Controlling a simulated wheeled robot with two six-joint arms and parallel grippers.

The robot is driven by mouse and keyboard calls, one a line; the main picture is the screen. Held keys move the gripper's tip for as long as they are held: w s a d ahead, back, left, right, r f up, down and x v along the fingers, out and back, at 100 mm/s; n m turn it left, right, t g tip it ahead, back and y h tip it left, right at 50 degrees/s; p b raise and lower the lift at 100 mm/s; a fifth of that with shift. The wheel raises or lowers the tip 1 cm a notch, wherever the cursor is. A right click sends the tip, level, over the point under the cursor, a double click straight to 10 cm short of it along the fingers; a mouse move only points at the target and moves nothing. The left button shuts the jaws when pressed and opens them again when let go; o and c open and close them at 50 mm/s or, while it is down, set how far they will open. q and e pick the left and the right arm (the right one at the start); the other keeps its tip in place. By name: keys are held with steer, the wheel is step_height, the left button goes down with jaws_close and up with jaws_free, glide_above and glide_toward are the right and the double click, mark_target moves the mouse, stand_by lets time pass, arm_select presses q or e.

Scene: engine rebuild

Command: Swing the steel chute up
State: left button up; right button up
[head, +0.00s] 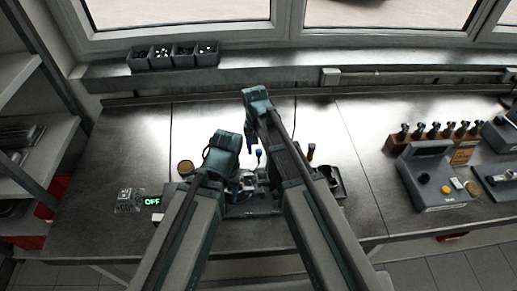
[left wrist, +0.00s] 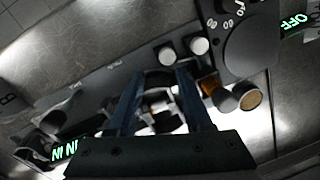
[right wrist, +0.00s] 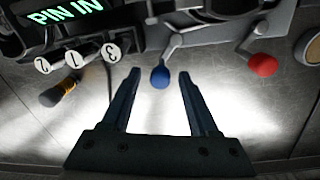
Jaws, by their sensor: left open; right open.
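My left gripper (left wrist: 162,78) is open over the dark machine (left wrist: 115,62) on the bench. Dark and shiny metal parts show between its fingers, partly hidden by them. My right gripper (right wrist: 160,75) is open at the machine's other side. A blue ball knob (right wrist: 160,76) on a bent metal lever lies between its fingertips, with space on both sides. In the head view the blue knob (head: 258,152) shows between my arms. A red ball knob (right wrist: 263,65) on another lever is to the right in the right wrist view. I cannot tell which metal part is the steel chute.
A green OFF display (head: 152,201) stands left of the machine. A brush-like tool with an orange band (right wrist: 62,91) lies near the numbered white discs (right wrist: 75,57). A grey control box (head: 437,178) stands to the right. The bench behind is mostly clear.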

mark_target(257, 151)
arm_select(q)
steer(key=shift+r, duration=0.1)
arm_select(e)
steer(key=shift+r, duration=0.1)
arm_select(q)
step_height(257, 151, up, 14)
steer(key=p, duration=1.3)
steer(key=shift+f+p, duration=0.2)
steer(key=shift+p, duration=0.2)
arm_select(e)
step_height(257, 151, up, 14)
steer(key=shift+a+f, duration=0.2)
steer(key=shift+a, duration=0.15)
arm_select(q)
steer(key=shift+s, duration=0.1)
arm_select(e)
steer(key=shift+f, duration=0.1)
